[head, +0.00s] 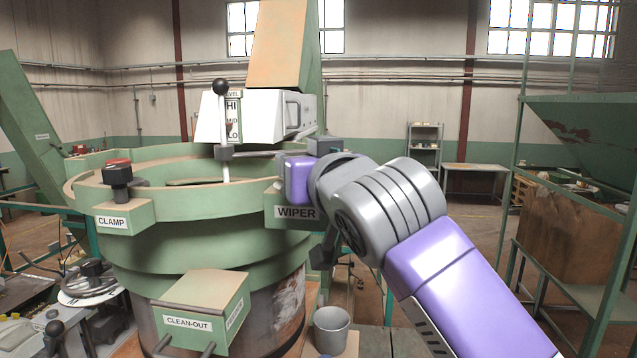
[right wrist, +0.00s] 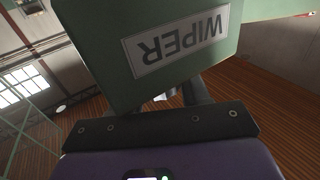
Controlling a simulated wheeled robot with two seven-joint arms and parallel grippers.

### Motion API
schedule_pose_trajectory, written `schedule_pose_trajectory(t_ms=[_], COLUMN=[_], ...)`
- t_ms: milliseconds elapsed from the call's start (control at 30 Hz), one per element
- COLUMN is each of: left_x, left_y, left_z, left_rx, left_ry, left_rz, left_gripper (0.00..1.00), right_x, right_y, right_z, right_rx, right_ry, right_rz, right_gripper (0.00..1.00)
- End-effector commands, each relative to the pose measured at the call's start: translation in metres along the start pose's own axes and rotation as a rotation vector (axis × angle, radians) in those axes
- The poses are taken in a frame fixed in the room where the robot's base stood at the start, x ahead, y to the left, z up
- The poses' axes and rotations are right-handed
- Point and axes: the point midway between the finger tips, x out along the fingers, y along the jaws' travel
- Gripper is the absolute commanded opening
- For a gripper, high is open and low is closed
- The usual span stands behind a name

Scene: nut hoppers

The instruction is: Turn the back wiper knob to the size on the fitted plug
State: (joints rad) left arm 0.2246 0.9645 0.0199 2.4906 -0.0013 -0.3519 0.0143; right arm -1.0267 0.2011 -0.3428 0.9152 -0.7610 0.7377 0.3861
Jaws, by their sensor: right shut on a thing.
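The green block labelled WIPER (head: 296,212) sits on the right rim of the green hopper bowl (head: 190,245). My right gripper (right wrist: 183,92) is over this block, and my purple hand hides the block's upper part in the head view. In the right wrist view the WIPER block (right wrist: 150,45) fills the top with its label upside down. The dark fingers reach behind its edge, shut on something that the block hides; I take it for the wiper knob. Its setting cannot be read. I cannot make out the fitted plug. My left gripper is not in view.
A CLAMP block (head: 124,214) with a dark, red-topped knob (head: 118,172) is on the left rim. A CLEAN-OUT box (head: 203,300) juts from the front. A white rod with a black ball (head: 220,87) stands over the bowl. A grey bucket (head: 331,330) stands below.

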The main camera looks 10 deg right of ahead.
Motion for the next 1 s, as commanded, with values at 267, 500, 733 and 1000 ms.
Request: schedule_pose_trajectory(t_ms=[267,500,733,1000], left_x=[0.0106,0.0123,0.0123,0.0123], left_y=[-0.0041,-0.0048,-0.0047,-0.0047], left_z=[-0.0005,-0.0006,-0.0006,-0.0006], left_rx=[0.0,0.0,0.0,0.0], left_ry=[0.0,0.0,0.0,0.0], left_rz=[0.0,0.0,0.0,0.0], left_gripper=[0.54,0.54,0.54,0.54], right_x=[0.0013,0.0007,0.0005,0.0005], right_y=[-0.0048,-0.0028,-0.0025,-0.0025], right_z=[-0.0003,-0.0011,-0.0018,-0.0017], right_rx=[0.0,0.0,-0.001,-0.001], right_ry=[0.002,0.002,0.003,0.003], right_rz=[0.127,0.176,0.181,0.18], right_gripper=[0.0,0.0,0.0,0.61])
